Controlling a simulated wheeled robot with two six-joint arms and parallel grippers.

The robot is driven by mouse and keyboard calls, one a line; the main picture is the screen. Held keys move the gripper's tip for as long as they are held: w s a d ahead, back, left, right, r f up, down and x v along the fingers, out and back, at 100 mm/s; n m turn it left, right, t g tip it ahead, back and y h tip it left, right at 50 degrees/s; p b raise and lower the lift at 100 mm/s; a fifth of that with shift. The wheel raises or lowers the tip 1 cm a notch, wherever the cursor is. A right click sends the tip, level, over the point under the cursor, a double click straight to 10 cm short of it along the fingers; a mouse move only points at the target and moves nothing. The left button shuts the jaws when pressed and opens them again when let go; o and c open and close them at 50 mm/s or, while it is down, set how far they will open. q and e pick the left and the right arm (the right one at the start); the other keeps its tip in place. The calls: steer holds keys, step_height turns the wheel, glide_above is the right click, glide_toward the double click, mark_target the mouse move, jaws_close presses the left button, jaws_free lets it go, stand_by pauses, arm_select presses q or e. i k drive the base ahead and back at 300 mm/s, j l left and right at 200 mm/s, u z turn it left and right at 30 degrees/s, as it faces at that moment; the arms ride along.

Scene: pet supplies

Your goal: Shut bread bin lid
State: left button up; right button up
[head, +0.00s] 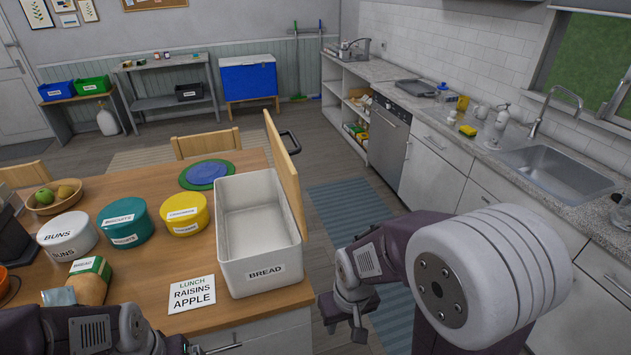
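The white bread bin (233,271), labelled BREAD, stands at the right edge of the wooden table. Its inside shows and looks empty. Its wooden lid (286,178) stands up, open, along the bin's right side, with a dark handle (292,141) on its outer face. My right gripper (344,322) is to the right of the bin and nearer to me, beyond the table's edge, pointing down. Its fingers are apart with nothing between them. My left gripper (180,349) is at the bottom edge, partly cut off, so its fingers cannot be made out clearly.
A lunch note (192,293) lies left of the bin. A yellow tin (184,214), a teal biscuits tin (125,222), a white buns tin (67,236) and a bread loaf (90,281) fill the table's left. A chair (205,144) stands behind. Open floor lies right of the lid.

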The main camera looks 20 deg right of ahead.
mark_target(288, 175)
steer(key=i+l+u, duration=0.15)
steer(key=l, duration=0.35)
steer(key=i+l+u, duration=0.15)
steer(key=l, duration=0.35)
steer(key=l+u, duration=0.15)
steer(key=l, duration=0.35)
steer(key=i+l, duration=0.1)
steer(key=i+u, duration=0.05)
